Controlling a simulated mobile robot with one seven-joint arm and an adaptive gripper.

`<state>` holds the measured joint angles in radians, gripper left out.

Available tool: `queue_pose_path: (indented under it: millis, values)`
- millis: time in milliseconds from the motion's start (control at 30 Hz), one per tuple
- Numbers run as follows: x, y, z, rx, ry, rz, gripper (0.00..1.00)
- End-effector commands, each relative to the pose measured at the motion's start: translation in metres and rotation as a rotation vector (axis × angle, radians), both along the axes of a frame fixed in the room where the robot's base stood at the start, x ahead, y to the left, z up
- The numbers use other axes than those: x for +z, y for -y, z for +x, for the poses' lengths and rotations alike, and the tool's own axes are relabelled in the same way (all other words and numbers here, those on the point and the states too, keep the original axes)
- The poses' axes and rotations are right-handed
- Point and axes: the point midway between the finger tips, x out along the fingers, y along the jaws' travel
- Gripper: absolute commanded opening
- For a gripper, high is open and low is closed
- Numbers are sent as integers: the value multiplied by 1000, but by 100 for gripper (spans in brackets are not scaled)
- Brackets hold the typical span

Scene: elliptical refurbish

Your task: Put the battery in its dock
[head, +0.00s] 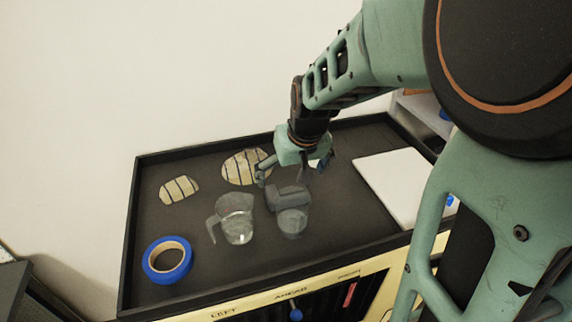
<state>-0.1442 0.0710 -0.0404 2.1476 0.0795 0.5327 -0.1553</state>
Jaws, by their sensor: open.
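My gripper (293,173) is open above the back middle of the dark tabletop, its fingers spread apart. A dark grey block-like thing (288,197) shows just below and in front of it, at a clear cup (293,222). I cannot tell whether the block is in, on or behind the cup, nor whether it is the battery. I see no gap clear enough to tell whether the gripper touches it. No dock can be made out for certain.
A clear jug (236,220) stands left of the cup. A blue tape roll (167,260) lies front left. Two striped oval pieces (179,190) (246,166) lie at the back. A white board (393,186) lies right. A raised dark rim (128,235) edges the tabletop.

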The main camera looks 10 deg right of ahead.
Motion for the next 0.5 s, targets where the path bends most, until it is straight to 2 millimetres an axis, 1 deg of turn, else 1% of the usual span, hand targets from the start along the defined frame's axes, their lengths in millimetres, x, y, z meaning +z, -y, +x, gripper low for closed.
queue_pose_path:
  millis: [33,100,200,267,500]
  values:
    - [10,1,-3,0,1,0,98]
    - [17,1,-6,0,2,0,98]
    - [21,2,-9,0,-1,0,100]
    - [20,2,-9,0,1,0,100]
    - [3,0,-3,0,4,2,100]
